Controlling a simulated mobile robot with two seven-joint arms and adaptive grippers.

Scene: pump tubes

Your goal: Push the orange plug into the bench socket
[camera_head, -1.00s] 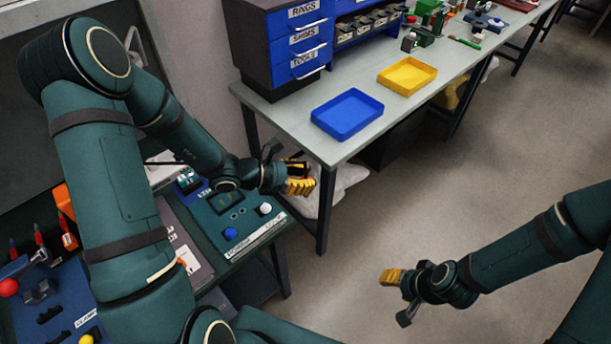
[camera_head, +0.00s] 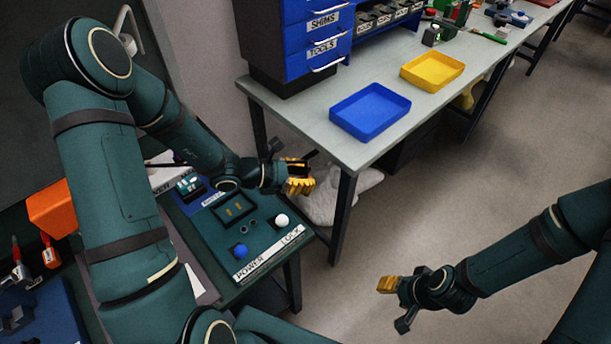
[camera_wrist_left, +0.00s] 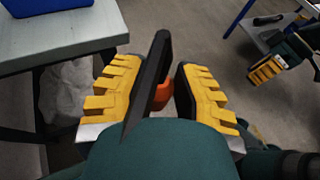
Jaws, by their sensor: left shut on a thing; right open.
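My left gripper (camera_head: 298,178) is in the air beyond the far right corner of the panel marked POWER. In the left wrist view its yellow-ribbed fingers (camera_wrist_left: 160,95) are shut on the orange plug (camera_wrist_left: 162,97), of which only a small part shows between the dark pads. The plug cannot be made out in the head view. My right gripper (camera_head: 389,285) is open and empty over the floor.
Blue (camera_head: 240,251) and white (camera_head: 281,220) knobs stand on the panel. A grey workbench (camera_head: 300,112) with a blue tray (camera_head: 369,110) and a yellow tray (camera_head: 432,71) stands beyond. An orange box (camera_head: 50,208) is at the left. The floor at right is clear.

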